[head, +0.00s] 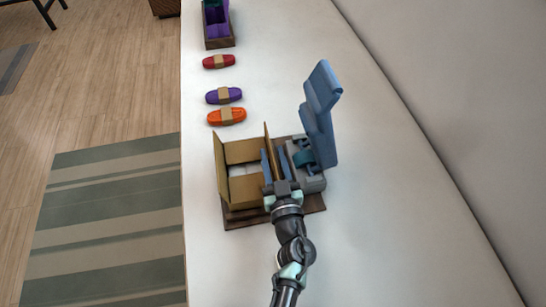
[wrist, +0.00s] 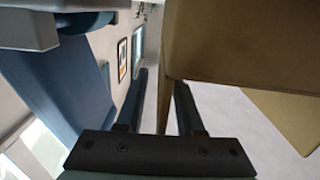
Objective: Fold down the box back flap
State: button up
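The open cardboard box (head: 246,190) stands on a dark wooden board, with something white inside. A tall flap (head: 268,143) stands upright along its right side, and another (head: 220,157) stands on its left. I cannot tell for sure which is the back flap. My gripper (head: 275,164) is at the right flap, its two bluish fingers on either side of it. In the wrist view, the flap's tan panel (wrist: 205,40) reaches down between the fingers (wrist: 160,100). The fingers are apart, with a gap visible beside the flap edge, so the gripper looks open.
A blue and grey machine (head: 320,120) rises close to the right of the box. The table is clear at right (head: 400,220).

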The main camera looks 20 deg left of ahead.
grip_shut()
jog(key=shift+s+a, duration=0.1)
dwell(0.4)
jog(key=n, duration=0.2)
jog(key=a+n, duration=0.1)
jog(key=n, duration=0.1)
jog(key=s+f+n, duration=0.1)
jog(key=n, duration=0.1)
jog(key=shift+s+a+b, duration=0.1)
jog(key=shift+a+b, duration=0.2)
jog(key=shift+a, duration=0.1)
jog(key=n, duration=0.1)
jog(key=f+n+b, duration=0.1)
jog(key=n, duration=0.1)
jog(key=a+n+b, duration=0.1)
jog(key=n, duration=0.1)
jog(key=shift+s+f, duration=0.15)
jog(key=shift+s, duration=0.2)
jog(key=shift+n, duration=0.4)
